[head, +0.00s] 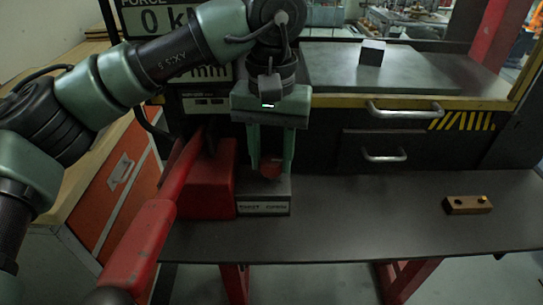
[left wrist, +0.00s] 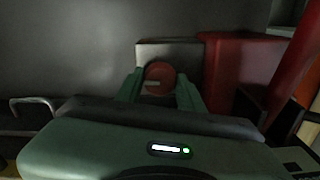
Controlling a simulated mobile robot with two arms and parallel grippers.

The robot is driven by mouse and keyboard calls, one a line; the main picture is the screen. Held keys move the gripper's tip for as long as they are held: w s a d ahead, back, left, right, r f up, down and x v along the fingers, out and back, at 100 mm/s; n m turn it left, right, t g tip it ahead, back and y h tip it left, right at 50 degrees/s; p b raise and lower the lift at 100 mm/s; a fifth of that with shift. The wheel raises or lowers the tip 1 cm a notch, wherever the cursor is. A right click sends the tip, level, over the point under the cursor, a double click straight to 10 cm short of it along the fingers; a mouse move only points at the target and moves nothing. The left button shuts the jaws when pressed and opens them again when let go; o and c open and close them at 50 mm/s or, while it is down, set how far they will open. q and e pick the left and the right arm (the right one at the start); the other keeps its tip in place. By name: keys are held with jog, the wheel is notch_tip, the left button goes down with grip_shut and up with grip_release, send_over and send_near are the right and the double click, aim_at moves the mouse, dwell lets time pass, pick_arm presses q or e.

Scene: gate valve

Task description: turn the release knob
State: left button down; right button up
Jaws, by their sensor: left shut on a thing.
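The release knob (head: 271,169) is a round red knob on top of a small grey block with a label plate (head: 264,207) on its front. My left gripper (head: 271,170) points down from above, with its two green fingers on either side of the knob, shut on it. In the left wrist view, the red knob (left wrist: 160,76) with a light mark on its face sits between the fingertips (left wrist: 160,95). My right gripper is not in view.
A red housing (head: 208,180) with a long red lever (head: 160,215) stands directly left of the block. A wooden piece (head: 467,205) lies at the right of the dark shelf (head: 350,215). Drawers with metal handles (head: 403,112) are behind. A grey cube (head: 372,53) sits on the upper surface.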

aim_at(272, 161)
pick_arm(q)
jog(key=shift+n, duration=0.3)
jog(key=shift+r, duration=0.1)
jog(key=c, duration=0.9)
grip_release()
notch_tip(272, 161, up, 8)
jog(key=shift+f, duration=0.15)
